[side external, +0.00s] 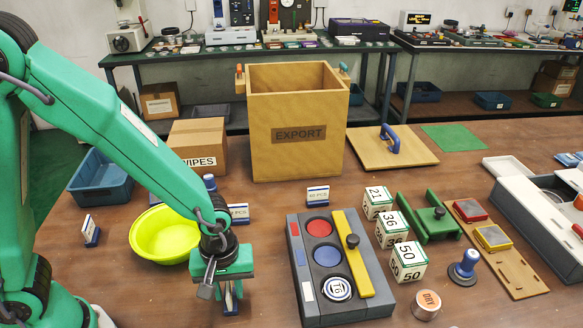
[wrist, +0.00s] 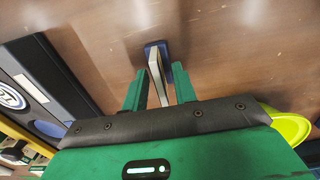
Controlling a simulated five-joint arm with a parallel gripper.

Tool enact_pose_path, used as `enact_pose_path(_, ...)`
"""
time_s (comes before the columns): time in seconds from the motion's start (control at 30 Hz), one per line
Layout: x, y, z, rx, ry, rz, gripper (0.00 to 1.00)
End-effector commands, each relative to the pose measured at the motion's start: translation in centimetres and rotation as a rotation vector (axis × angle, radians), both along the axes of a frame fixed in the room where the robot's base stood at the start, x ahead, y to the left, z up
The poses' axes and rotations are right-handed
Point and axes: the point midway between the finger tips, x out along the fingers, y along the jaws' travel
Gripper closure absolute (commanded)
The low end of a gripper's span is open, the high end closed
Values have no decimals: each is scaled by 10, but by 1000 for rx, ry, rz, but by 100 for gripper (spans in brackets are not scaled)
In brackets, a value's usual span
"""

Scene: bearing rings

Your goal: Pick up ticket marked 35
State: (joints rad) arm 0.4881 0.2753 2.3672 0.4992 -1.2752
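A small white ticket in a blue stand (wrist: 156,62) stands on the table between the fingertips of my gripper (wrist: 159,82) in the wrist view. The fingers are apart on either side of it, with a gap visible at the left finger; I cannot tell whether the right one touches. In the side view my gripper (side external: 229,284) points down over the same ticket (side external: 230,298), which is mostly hidden by the fingers. Its marking cannot be read. Other tickets in blue stands are a "PCS" one (side external: 318,195), one behind the gripper (side external: 239,212) and one at left (side external: 91,231).
A yellow-green bowl (side external: 165,236) stands close behind my gripper. A dark tray with colored discs (side external: 335,307) lies to the right. Numbered cubes (side external: 393,230), an EXPORT box (side external: 298,155), a WIPES carton (side external: 199,144) and a blue bin (side external: 98,180) stand around.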

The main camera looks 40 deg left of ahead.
Motion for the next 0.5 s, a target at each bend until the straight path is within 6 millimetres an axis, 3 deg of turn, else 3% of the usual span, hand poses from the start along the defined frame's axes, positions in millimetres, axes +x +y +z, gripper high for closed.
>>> enact_pose_path(0.03, 0, 0, 0, 0, 0, 0, 83)
enact_pose_path(0.13, 0, 0, 0, 0, 0, 0, 100)
enact_pose_path(0.5, 0, 0, 1, -1, -1, 0, 100)
